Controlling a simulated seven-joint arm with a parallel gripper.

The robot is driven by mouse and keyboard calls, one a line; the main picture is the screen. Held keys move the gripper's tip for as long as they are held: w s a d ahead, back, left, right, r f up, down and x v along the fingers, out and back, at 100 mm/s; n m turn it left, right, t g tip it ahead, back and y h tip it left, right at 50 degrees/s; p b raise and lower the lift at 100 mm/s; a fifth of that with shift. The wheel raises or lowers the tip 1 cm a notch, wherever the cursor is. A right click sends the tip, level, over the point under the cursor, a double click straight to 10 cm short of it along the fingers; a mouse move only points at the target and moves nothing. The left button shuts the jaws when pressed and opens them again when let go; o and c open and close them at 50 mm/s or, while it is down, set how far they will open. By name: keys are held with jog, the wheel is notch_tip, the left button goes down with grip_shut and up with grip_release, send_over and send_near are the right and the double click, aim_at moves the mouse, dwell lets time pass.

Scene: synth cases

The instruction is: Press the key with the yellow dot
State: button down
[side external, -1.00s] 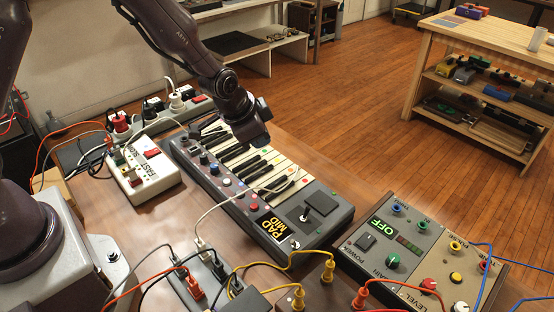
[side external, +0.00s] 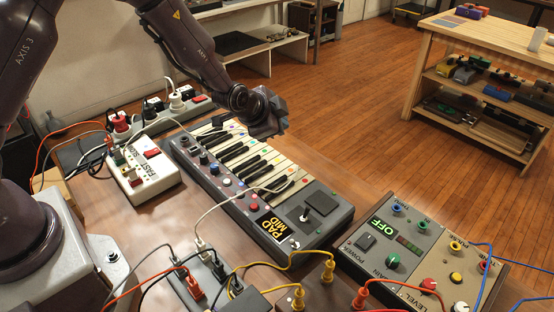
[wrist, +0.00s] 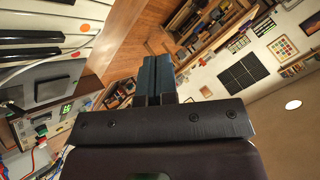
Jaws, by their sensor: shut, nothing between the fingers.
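The keyboard (side external: 334,215) lies on the brown table, its white and black keys along its far side. Small coloured dots mark several white keys; they are too small for me to tell surely which one is yellow. Part of the keyboard also shows at the upper left of the wrist view (wrist: 45,25). My gripper (side external: 282,130) is in the air near the keyboard's far edge in the side view, apparently apart from the keys. In the wrist view its dark fingers (wrist: 160,72) are together with nothing between them and point away from the keys, towards the room.
A white box with a red switch (side external: 143,172) stands left of the keyboard. A grey control box reading OFF (side external: 375,243) stands at the right. Power strips and looping cables lie in front and behind. A white cable (side external: 222,206) crosses the keyboard.

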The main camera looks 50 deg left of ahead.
aim_at(278, 161)
jog(key=shift+f, duration=3.45)
jog(key=shift+f, duration=0.4)
jog(key=shift+f, duration=0.55)
jog(key=shift+r, duration=1)
jog(key=shift+r, duration=2.5)
